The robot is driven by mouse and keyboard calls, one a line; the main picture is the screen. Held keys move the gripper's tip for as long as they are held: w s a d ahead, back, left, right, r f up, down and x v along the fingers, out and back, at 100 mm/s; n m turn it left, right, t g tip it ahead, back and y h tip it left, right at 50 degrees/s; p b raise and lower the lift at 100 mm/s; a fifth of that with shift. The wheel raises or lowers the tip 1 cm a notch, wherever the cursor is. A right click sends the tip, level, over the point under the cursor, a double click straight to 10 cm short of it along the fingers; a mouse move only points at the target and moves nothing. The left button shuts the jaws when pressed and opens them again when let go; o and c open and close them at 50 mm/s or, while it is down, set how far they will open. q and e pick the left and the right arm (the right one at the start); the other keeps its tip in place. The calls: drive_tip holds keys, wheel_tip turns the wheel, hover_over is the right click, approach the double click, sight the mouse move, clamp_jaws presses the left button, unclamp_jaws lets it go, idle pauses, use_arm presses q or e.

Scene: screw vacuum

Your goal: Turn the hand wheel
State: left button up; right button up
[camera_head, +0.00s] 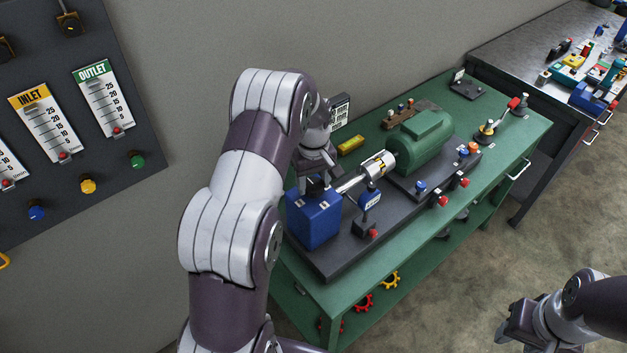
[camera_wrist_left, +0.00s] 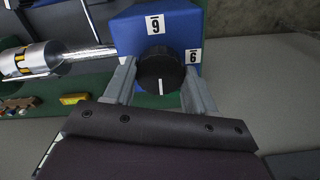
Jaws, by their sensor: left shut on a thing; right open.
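The black round hand wheel (camera_wrist_left: 161,72) sits on a face of the blue box (camera_wrist_left: 172,35) in the left wrist view. It carries a white line pointing down in the picture, and labels "9" and "6" are on the box around it. My left gripper (camera_wrist_left: 160,88) has its two fingers on either side of the wheel and is shut on it. My right gripper (camera_head: 512,326) is open and empty at the lower right, away from the bench.
The green bench (camera_head: 325,288) carries a shaft with a silver coupling (camera_head: 379,165), a green motor (camera_head: 420,140) and several small knobs. A wall panel (camera_head: 120,60) with gauges hangs at left. A metal table (camera_head: 520,48) stands at the back right. Floor is clear at right.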

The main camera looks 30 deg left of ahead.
sight(314, 183)
use_arm(q)
drive_tip(key=shift+w+r+n, duration=0.1)
drive_tip(key=shift+n, duration=0.2)
drive_tip(key=o, duration=1)
drive_tip(key=shift+o, duration=0.2)
drive_tip(key=shift+r, duration=0.35)
wheel_tip(314, 183, up, 4)
drive_tip(key=shift+r+b, duration=0.1)
drive_tip(key=shift+b, duration=0.85)
wheel_tip(314, 183, up, 8)
drive_tip(key=p, duration=0.6)
drive_tip(key=shift+f, duration=0.2)
